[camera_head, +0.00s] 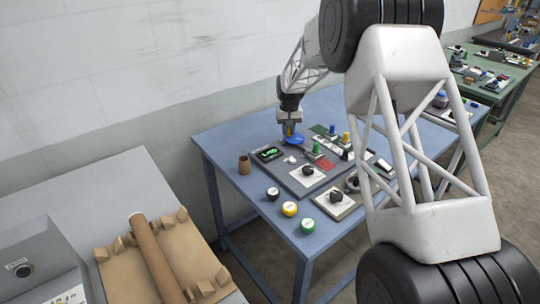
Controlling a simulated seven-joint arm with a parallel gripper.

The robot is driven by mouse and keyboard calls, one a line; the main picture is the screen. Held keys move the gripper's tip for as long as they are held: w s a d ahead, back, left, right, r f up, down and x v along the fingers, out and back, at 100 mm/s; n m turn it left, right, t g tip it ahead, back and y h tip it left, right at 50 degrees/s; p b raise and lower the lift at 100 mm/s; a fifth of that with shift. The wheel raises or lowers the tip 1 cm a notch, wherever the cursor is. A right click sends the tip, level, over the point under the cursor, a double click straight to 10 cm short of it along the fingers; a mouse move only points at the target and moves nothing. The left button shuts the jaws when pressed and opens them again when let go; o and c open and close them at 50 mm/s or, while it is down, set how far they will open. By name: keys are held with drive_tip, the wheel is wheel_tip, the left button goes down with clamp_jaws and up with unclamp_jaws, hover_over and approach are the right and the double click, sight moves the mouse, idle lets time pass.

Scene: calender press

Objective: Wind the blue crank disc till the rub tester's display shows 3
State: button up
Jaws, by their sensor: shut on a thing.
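The blue crank disc (293,142) lies at the back left of a grey panel board on the blue table. My gripper (289,131) points down over the disc and is shut on its handle. The fingers hide most of the handle. The rub tester's display (269,153) is a dark box just left of the disc and glows green. Its figure is too small to read.
The blue table (228,137) also bears a brown cup (244,164), black, yellow and green round pots at its front, and panels with black knobs. Coloured pegs stand close to the right of the disc. A brown roll (153,255) lies on a bench at the left.

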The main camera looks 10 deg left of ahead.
drive_tip(key=shift+w+d, duration=0.25)
drive_tip(key=shift+w, duration=0.1)
